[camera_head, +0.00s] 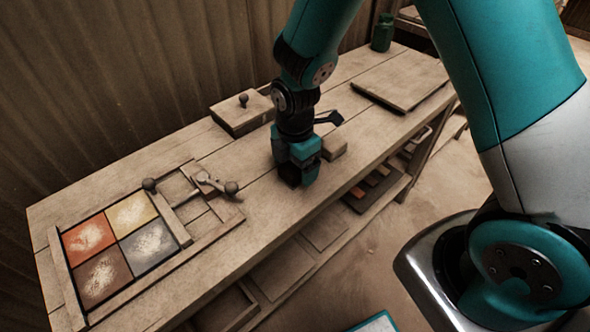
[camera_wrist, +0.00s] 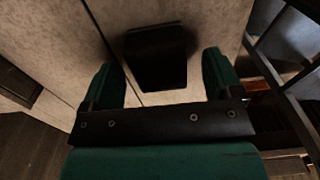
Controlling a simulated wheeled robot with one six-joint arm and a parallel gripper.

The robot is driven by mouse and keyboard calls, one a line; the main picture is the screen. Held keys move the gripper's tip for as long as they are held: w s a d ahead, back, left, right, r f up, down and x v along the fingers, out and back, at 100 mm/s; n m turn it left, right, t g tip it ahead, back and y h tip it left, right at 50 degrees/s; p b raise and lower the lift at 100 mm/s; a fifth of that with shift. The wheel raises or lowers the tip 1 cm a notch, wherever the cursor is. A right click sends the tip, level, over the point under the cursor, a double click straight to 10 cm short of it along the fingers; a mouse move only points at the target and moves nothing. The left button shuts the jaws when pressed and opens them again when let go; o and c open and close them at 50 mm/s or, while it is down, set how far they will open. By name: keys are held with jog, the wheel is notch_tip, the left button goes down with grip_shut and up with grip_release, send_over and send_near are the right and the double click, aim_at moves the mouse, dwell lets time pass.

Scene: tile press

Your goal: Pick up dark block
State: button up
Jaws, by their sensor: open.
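The dark block (camera_wrist: 157,62) lies on the bench top in the wrist view, between my two open fingers and a little beyond their tips. A gap shows on both sides of it. My gripper (camera_wrist: 165,80) is open and empty. In the head view my gripper (camera_head: 297,172) points down at the bench near its front edge. A dark shape (camera_head: 289,174) shows low between its fingers there, mostly hidden by them.
A light wooden block (camera_head: 333,147) stands right beside my gripper. A wooden box with a knob (camera_head: 242,113) is behind. A frame with four coloured tiles (camera_head: 132,217) and a clamp lies left. A flat board (camera_head: 402,82) and a green jar (camera_head: 382,33) are farther right.

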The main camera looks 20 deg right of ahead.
jog(key=shift+f, duration=0.7)
jog(key=c, duration=1)
jog(key=shift+r, duration=0.15)
notch_tip(320, 180, up, 20)
jog(key=shift+f+p, duration=0.1)
jog(key=shift+p, duration=0.3)
